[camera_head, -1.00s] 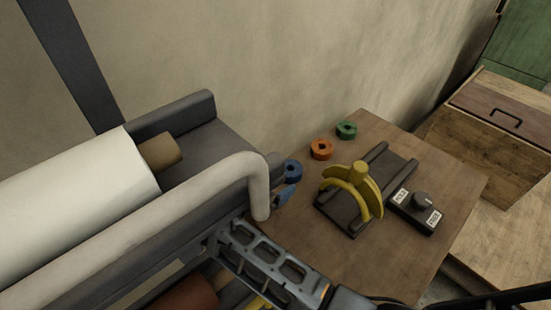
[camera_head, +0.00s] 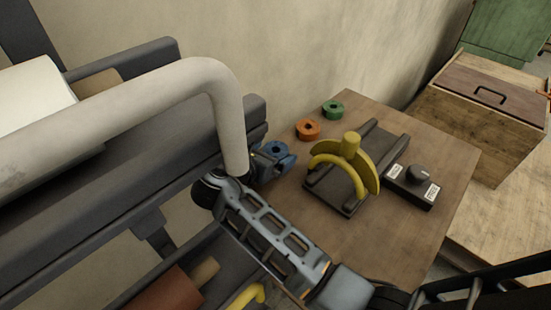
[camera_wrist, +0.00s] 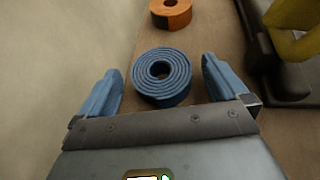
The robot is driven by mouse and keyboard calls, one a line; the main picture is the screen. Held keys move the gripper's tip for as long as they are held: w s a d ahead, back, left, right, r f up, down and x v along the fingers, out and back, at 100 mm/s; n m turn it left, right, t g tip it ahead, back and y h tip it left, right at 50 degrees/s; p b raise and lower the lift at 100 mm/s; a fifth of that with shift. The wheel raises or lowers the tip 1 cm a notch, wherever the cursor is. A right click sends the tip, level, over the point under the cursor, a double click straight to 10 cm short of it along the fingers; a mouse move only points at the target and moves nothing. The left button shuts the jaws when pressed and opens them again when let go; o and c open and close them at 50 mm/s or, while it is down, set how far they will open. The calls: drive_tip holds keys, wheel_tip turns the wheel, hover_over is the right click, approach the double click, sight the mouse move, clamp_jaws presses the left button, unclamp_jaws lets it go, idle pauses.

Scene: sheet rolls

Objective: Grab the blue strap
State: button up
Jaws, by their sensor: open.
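The blue strap (camera_wrist: 162,98) is a rolled coil lying on the wooden table in the wrist view. My gripper (camera_wrist: 162,92) is open, with one blue finger on each side of the coil and apart from it. In the head view the blue strap (camera_head: 280,150) is partly hidden by my gripper (camera_head: 272,160), whose fingers are hard to tell from it there. I cannot tell how high the fingers are above the table.
An orange strap roll (camera_head: 307,129) and a green one (camera_head: 333,110) lie beyond. A yellow-handled device (camera_head: 350,165) and a black control box (camera_head: 412,186) stand to the right. A dark rack with a white roll (camera_head: 35,100) is on the left, near the wall.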

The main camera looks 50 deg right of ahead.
drive_tip(key=c, duration=1.1)
drive_tip(key=shift+r, duration=0.1)
